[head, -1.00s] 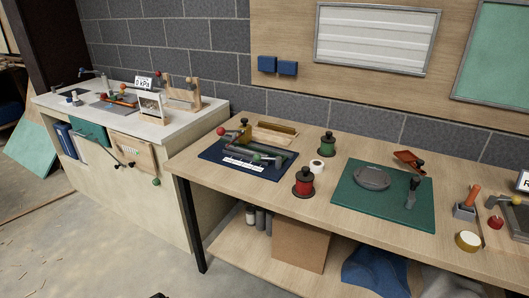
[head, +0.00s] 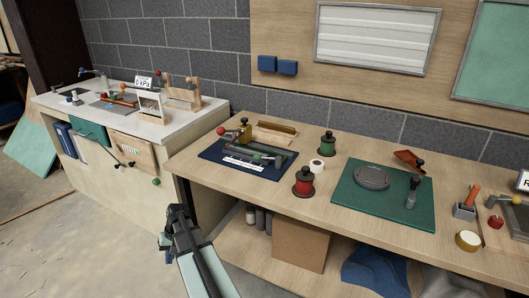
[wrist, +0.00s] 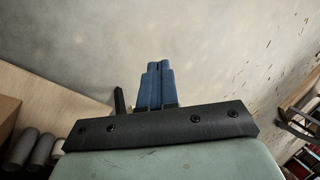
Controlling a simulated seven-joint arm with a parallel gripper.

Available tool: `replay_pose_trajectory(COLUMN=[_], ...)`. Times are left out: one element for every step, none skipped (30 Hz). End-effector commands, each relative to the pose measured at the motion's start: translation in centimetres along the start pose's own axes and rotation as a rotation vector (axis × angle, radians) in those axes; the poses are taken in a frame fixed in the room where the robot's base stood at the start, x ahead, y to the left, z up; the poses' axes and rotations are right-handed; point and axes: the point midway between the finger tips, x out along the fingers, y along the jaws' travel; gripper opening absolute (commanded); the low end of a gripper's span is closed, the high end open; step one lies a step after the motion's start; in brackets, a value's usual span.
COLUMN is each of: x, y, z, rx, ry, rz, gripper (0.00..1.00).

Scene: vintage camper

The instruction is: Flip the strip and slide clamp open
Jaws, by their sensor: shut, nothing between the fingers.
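The clamp fixture (head: 255,151) sits on a dark blue board (head: 279,170) on the left part of the wooden bench. It has a long grey bar, a small green part and a dark knob near the bar's right end. A brass piece with a red ball handle (head: 221,131) stands at its back left. A white labelled strip (head: 243,165) lies along its front. Which piece is the strip and which the slide cannot be told at this size. My gripper (head: 165,241) is in front of and below the bench's left end, apart from the fixture. In the wrist view its blue fingers (wrist: 158,66) are together and empty.
The bench edge and its dark leg (head: 190,206) stand beside my gripper. A red spool (head: 303,183), a green spool (head: 327,144) and a white roll (head: 317,166) stand right of the board. A green mat (head: 345,196) lies farther right. Open floor lies left.

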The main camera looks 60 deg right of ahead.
Motion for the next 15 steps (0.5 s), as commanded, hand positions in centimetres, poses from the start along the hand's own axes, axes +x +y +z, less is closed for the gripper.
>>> replay_pose_trajectory(x=[-1.7, -2.5, -3.8, -4.7, -5.7, -6.9, -7.9, -8.9, -10.2, -11.2, -12.2, -13.6, -14.6, -15.6, -17.1], y=[0.5, 0.7, 0.9, 1.2, 1.4, 1.8, 2.0, 2.2, 2.6, 2.9, 3.2, 3.7, 4.0, 4.4, 5.0], z=[-1.3, -1.8, -2.5, -3.0, -3.6, -4.2, -4.7, -5.2, -5.7, -6.2, -6.6, -7.1, -7.5, -7.9, -8.4], rx=[0.011, 0.016, 0.024, 0.029, 0.034, 0.041, 0.046, 0.05, 0.058, 0.062, 0.067, 0.074, 0.079, 0.084, 0.092], ry=[0.023, 0.035, 0.052, 0.064, 0.076, 0.093, 0.104, 0.117, 0.133, 0.145, 0.157, 0.173, 0.186, 0.198, 0.216], rz=[-0.011, -0.018, -0.027, -0.035, -0.041, -0.049, -0.055, -0.061, -0.069, -0.074, -0.079, -0.084, -0.087, -0.09, -0.093], gripper=[0.0, 0.0, 0.0, 0.0, 0.0, 0.0, 0.0, 0.0, 0.0, 0.0, 0.0, 0.0, 0.0, 0.0, 0.0])
